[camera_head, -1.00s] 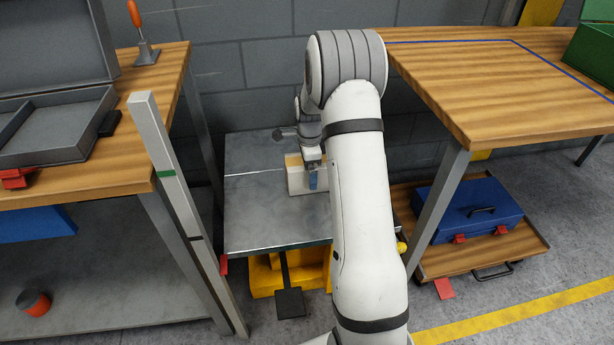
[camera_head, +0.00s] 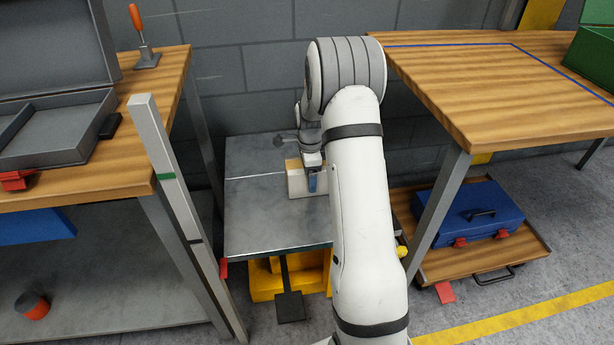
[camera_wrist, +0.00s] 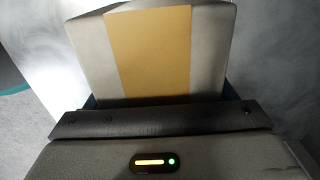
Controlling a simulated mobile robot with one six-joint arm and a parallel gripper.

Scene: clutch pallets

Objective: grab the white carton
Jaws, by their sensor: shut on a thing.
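The white carton (camera_head: 297,183) with a tan band on top is on or just above the grey metal top of the low lift table (camera_head: 262,222). My arm hides its right part in the head view. The gripper is shut on the carton. I cannot tell whether the carton touches the table top.
A wooden bench with an open grey case (camera_head: 60,140) stands left, and another wooden bench (camera_head: 500,95) stands right. A grey post (camera_head: 185,215) with a green band leans at the left. A blue toolbox (camera_head: 470,210) lies on a low wooden cart at right. The table's front is clear.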

